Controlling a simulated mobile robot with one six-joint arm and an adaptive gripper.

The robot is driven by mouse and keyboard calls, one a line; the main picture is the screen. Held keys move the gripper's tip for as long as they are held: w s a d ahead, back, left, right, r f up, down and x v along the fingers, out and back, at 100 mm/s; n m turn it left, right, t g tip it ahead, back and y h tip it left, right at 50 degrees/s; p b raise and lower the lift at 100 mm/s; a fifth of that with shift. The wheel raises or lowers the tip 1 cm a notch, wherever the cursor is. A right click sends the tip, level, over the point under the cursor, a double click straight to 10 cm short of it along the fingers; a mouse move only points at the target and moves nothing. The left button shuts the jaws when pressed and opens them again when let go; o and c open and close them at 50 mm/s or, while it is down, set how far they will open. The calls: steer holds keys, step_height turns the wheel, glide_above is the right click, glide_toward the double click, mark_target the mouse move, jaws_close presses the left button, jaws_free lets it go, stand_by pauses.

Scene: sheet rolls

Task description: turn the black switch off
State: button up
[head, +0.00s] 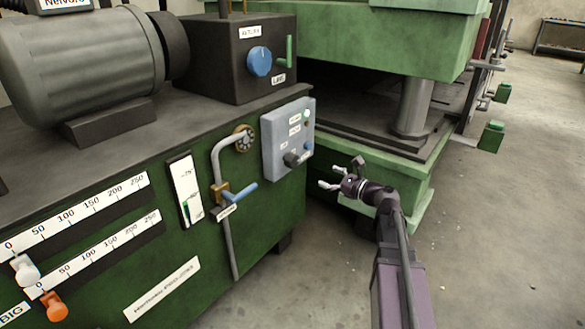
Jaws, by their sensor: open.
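The black switch (291,159) is a dark knob low on the front of a grey control box (272,133), which is fixed to the right end of the green machine. A small label sits beside the switch. Its exact on or off position is too small to tell. My gripper (341,173) is open and empty. It is to the right of the box and slightly lower in the picture, apart from the switch, with its fingers pointing left.
A green press (390,40) stands behind my arm. Concrete floor (490,240) is clear on the right.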

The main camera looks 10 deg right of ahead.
mark_target(296, 163)
steer(key=shift+w+a, duration=0.1)
steer(key=shift+a, duration=0.05)
steer(key=x, duration=1.3)
steer(key=shift+w+a, duration=0.2)
steer(key=shift+a, duration=0.05)
steer(key=c, duration=1.1)
